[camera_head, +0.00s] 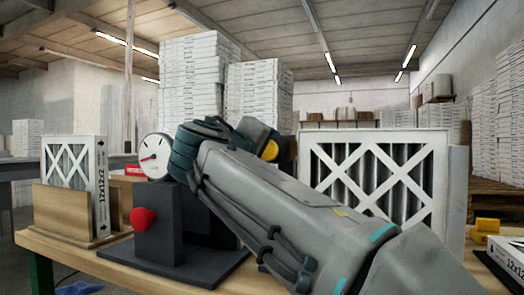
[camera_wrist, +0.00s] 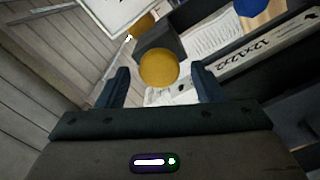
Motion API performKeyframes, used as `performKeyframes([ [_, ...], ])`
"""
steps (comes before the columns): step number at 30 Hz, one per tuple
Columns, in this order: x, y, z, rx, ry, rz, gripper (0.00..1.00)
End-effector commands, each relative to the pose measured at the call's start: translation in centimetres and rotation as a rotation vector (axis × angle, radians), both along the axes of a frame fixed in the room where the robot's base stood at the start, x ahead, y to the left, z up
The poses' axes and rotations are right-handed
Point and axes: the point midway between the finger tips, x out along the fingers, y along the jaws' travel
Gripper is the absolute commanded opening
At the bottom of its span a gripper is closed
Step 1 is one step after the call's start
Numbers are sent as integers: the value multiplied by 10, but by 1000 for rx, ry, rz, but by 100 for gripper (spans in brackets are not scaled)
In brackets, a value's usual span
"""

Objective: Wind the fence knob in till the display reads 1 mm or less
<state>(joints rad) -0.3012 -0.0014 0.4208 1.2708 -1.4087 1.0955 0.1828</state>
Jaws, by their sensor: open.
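A round yellow knob (camera_wrist: 158,68) shows in the wrist view in front of a dark block (camera_wrist: 160,42). My gripper (camera_wrist: 160,75) is open, with one finger on each side of the knob in the picture; I cannot tell whether either touches it. In the head view my arm hides the gripper. A round white dial (camera_head: 153,157) with a red needle stands above a dark grey fixture (camera_head: 160,240); its figures are too small to read. A red knob (camera_head: 143,218) sits on the fixture's front. I cannot tell which knob is the fence knob.
A boxed filter (camera_head: 72,165) stands in a wooden holder (camera_head: 62,212) at left. A large filter (camera_head: 375,175) stands at right behind my arm. Another box (camera_head: 508,255) lies at the bench's right end. The wooden bench (camera_head: 85,258) has some bare room at front left.

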Motion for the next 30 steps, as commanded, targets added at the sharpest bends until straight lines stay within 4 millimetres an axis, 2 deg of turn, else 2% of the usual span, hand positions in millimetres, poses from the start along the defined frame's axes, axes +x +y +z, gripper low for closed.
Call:
performKeyframes([
  [5, -22, 9, 2, -1, -2, 3, 61],
  [12, -74, 28, 3, -1, -1, 5, 61],
  [18, -109, 40, 2, -1, -1, 3, 61],
  [24, -127, 46, 1, 0, 0, 1, 61],
  [30, -129, 47, 0, 1, -1, 1, 61],
])
